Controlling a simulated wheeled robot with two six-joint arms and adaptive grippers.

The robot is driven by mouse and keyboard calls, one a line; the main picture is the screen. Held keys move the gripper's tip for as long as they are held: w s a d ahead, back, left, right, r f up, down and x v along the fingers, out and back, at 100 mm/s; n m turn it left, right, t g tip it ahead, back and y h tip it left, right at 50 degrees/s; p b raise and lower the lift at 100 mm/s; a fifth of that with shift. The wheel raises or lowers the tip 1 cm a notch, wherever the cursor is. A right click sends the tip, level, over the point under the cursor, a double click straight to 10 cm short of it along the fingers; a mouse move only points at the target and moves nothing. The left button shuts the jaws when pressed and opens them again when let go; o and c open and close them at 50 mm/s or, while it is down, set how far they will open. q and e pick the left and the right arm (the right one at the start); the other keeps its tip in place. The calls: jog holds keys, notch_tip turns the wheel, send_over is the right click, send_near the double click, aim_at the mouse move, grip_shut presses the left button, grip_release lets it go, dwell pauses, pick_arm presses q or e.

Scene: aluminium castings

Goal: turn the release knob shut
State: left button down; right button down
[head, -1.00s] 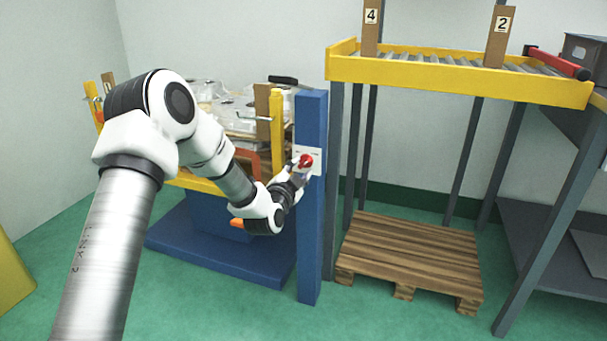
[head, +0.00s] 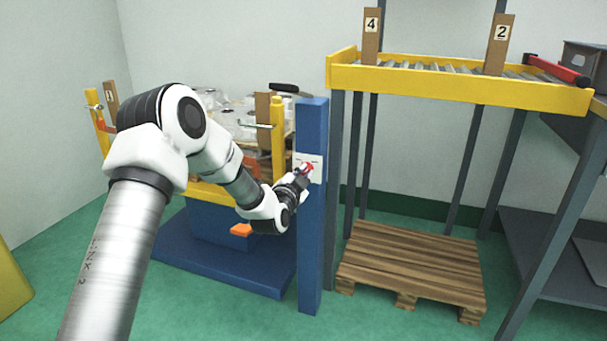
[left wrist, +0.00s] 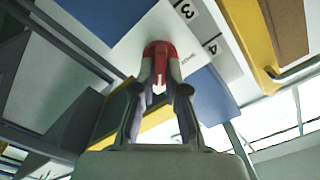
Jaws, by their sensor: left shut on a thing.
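The red release knob (head: 307,168) sits on a white plate (head: 316,162) on the front of the blue post (head: 311,230). My left gripper (head: 302,176) is at the knob, and its fingers cover part of it. In the left wrist view the two fingers of my left gripper (left wrist: 161,90) are closed on both sides of the red knob (left wrist: 159,52). My right gripper is not in view.
A yellow-railed stand with castings (head: 230,115) is left of the post, on a blue base (head: 215,262). A roller rack (head: 455,85) stands to the right, with a wooden pallet (head: 410,265) under it. Green floor is clear in front.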

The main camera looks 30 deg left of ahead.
pick_arm(q)
jog(key=shift+r+n+p, duration=0.1)
jog(key=shift+n+p, duration=0.5)
jog(key=shift+n, duration=0.3)
jog(key=n+p, duration=0.1)
jog(key=n, duration=0.1)
jog(key=shift+n, duration=0.3)
jog(key=n, duration=0.8)
jog(key=n+p, duration=0.1)
jog(key=n, duration=0.4)
jog(key=shift+a, duration=0.3)
jog(key=shift+n, duration=0.3)
